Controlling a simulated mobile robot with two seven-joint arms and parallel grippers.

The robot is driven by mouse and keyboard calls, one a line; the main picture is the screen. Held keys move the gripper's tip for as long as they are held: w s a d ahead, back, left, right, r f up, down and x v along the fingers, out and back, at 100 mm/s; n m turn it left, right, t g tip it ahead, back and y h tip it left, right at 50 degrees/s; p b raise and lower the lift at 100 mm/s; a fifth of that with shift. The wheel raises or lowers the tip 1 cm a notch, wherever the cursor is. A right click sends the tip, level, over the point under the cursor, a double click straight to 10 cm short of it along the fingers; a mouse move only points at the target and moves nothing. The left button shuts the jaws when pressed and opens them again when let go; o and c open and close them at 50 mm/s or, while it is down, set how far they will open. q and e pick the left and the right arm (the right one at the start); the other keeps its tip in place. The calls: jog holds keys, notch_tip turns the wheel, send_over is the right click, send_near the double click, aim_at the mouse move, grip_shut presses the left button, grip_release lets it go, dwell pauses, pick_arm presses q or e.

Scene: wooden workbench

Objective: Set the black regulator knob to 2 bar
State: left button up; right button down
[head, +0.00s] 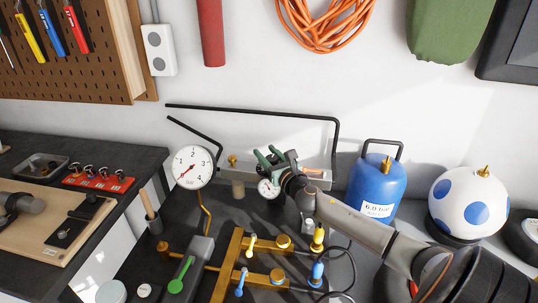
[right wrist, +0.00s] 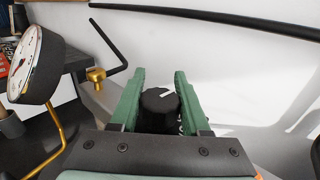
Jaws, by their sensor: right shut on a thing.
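In the head view the right gripper (head: 268,158) is at the regulator near the wall, and the knob is hard to make out there. A large white gauge (head: 193,167) stands left of it, its red needle pointing to the lower left, low on the scale. My left gripper is not in view.
A small gauge (head: 268,188) sits just below the right gripper. Yellow pipework with valves (head: 235,265) is in front. A blue tank (head: 377,190) and a blue-spotted white ball-shaped tank (head: 468,202) stand to the right. A black pipe (head: 260,112) runs along the wall.

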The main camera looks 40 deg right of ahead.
jog(key=shift+a+n+y, duration=0.2)
jog(key=shift+n+y, duration=0.4)
jog(key=shift+y, duration=0.3)
jog(key=shift+c, duration=1.9)
grip_release()
jog(key=s+a+b, duration=0.1)
jog(key=s, duration=1.1)
jog(key=shift+s+a, duration=0.15)
jog(key=shift+a, duration=0.2)
